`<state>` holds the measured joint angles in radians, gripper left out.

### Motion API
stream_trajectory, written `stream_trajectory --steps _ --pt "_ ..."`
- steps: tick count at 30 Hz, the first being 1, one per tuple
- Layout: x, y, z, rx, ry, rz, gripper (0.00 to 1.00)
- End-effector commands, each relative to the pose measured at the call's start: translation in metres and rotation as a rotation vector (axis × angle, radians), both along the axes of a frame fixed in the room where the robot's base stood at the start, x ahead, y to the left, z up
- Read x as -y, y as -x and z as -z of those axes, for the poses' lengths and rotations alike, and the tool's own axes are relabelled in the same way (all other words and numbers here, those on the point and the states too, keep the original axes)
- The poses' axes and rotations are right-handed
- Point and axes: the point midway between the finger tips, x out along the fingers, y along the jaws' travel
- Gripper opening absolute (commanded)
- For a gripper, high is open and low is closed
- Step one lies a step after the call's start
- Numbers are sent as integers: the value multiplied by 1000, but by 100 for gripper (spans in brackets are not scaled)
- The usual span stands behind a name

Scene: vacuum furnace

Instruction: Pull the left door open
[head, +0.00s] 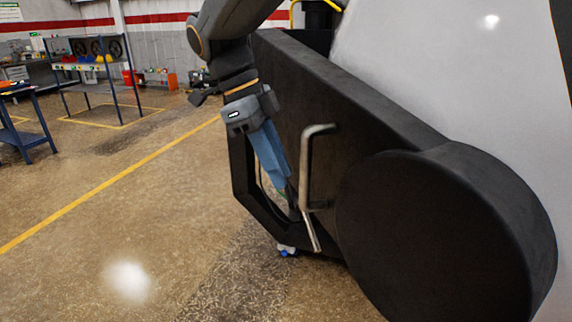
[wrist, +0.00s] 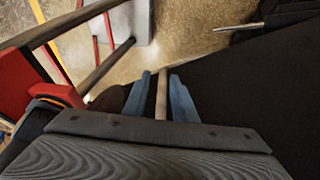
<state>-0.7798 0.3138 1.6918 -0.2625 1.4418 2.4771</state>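The left door (head: 300,90) is a large dark slab on the furnace's near side, and it also fills the right of the wrist view (wrist: 260,85). A pale metal bar handle (head: 306,175) stands out from its face. My gripper (head: 284,190) points down beside the handle, with blue fingers close to the door's face. In the wrist view my gripper (wrist: 161,92) has its two blue fingers apart, with the handle bar (wrist: 161,95) between them. A narrow dark gap seems to show beside the bar. Contact is hard to tell.
A thick dark round housing (head: 440,235) stands to the right of the handle. A thin silver rod (wrist: 238,27) shows beyond the fingers. The floor to the left is open, with a yellow line (head: 110,187). A blue table (head: 35,125) stands far left.

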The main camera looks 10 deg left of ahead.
Motion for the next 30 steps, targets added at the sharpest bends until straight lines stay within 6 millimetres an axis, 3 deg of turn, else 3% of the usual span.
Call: stream_trajectory --steps 5,10,21,30 --pt "9 -1 -3 3 -8 3 25" --pt "-2 -2 -10 4 -3 2 25" --pt "-29 -3 -59 4 0 0 25" --pt "-35 -2 -73 2 3 1 25"
